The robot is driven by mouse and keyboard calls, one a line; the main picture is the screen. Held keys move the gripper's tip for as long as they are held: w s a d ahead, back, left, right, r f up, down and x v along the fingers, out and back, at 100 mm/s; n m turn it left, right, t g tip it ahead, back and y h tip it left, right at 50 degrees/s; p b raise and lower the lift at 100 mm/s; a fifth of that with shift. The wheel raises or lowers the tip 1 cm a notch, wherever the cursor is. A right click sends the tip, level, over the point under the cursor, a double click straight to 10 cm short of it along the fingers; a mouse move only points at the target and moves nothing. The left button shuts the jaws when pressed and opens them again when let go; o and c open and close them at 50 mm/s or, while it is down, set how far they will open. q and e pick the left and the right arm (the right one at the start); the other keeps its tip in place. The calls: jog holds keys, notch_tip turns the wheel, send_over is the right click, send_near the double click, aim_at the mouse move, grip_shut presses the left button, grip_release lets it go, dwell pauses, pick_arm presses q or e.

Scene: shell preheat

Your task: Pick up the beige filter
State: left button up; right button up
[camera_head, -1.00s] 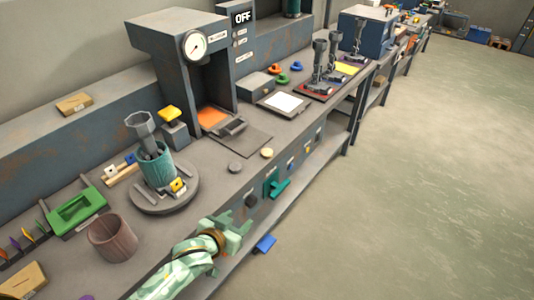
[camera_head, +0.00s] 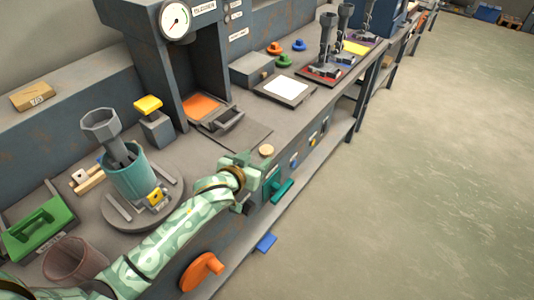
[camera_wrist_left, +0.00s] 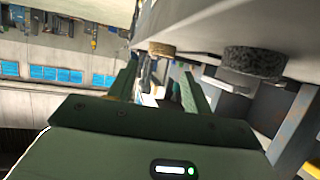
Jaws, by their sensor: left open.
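The beige filter (camera_head: 266,151) is a small round disc on the grey bench near its front edge. It also shows in the left wrist view (camera_wrist_left: 161,49), just beyond the fingertips. My left gripper (camera_head: 254,170), pale green, is at the bench's front edge, just short of the beige filter in the head view. In the left wrist view its two fingers (camera_wrist_left: 160,68) are apart with nothing between them, and the filter lies ahead, roughly in line with the gap. A dark grey disc (camera_wrist_left: 253,62) is to the right there; my arm hides it in the head view. My right gripper is not in view.
A dark mat (camera_head: 241,133) lies behind the filter, before the press (camera_head: 160,62). A teal cup (camera_head: 130,180) with a grey tool stands on a round base at left. An orange handle (camera_head: 203,270) and a teal handle (camera_head: 282,190) stick out from the bench front.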

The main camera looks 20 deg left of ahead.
aim_at(264, 153)
pick_arm(q)
jog(key=shift+w+d+f, duration=0.1)
jog(key=shift+w+f, duration=0.05)
jog(key=shift+w, duration=0.1)
jog(key=b+x, duration=0.1)
jog(key=x, duration=0.1)
jog(key=b+x, duration=0.2)
jog(key=shift+w+f, duration=0.3)
jog(key=shift+f, duration=0.15)
jog(key=shift+w, duration=0.15)
jog(key=shift+r, duration=0.2)
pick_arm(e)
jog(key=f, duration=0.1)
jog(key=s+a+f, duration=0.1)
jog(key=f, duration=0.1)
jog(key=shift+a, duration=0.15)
pick_arm(q)
jog(key=c, duration=0.7)
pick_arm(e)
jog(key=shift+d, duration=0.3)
